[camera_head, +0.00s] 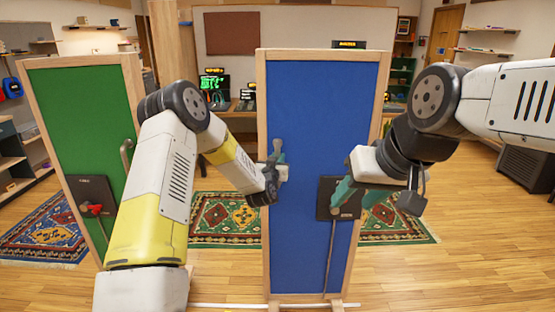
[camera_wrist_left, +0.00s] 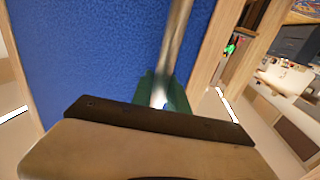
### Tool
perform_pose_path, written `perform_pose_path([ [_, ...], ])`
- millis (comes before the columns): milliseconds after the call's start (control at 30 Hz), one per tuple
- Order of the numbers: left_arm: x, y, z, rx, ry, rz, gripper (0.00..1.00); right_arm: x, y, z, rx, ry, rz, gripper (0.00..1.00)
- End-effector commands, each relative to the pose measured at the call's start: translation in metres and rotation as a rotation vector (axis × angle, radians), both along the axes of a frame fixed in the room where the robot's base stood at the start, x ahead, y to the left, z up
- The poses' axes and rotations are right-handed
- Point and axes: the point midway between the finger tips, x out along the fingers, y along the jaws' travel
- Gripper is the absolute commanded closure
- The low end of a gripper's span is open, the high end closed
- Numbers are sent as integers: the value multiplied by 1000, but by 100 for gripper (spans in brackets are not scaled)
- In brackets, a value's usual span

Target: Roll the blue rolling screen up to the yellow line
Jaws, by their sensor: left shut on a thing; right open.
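The blue rolling screen (camera_head: 318,105) stands upright in front of me in a light wooden frame. Its blue face also fills much of the left wrist view (camera_wrist_left: 85,50). My left gripper (camera_head: 277,165) is at the screen's left side, shut on a bar-like handle (camera_wrist_left: 177,40). My right gripper (camera_head: 350,192) is open, with teal fingers, in front of a dark plate (camera_head: 325,200) on the screen's right part. I cannot tell whether it touches the plate. A thin rod hangs below the plate. No yellow line can be made out.
A green screen (camera_head: 85,120) in a wooden frame stands at the left, with its own dark plate. Patterned rugs (camera_head: 225,218) lie behind the screens. A white strip (camera_head: 225,305) lies on the wooden floor near the blue screen's base. Bare floor shows at the right (camera_head: 475,230).

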Motion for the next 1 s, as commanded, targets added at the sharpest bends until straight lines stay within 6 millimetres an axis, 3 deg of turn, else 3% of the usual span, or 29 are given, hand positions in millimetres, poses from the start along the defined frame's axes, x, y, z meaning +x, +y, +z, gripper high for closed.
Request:
perform_pose_path([
  [300, 0, 1, 0, 0, 0, 0, 100, 0, 0, 0, 0, 0, 0, 54],
  [467, 0, 13, 0, 1, 0, 3, 100, 0, 0, 0, 0, 0, 0, 54],
  [667, 0, 58, 0, 4, 0, 12, 100, 0, 0, 0, 0, 0, 0, 54],
  [1000, 0, 155, 0, 3, 0, 12, 100, 0, 0, 0, 0, 0, 0, 54],
])
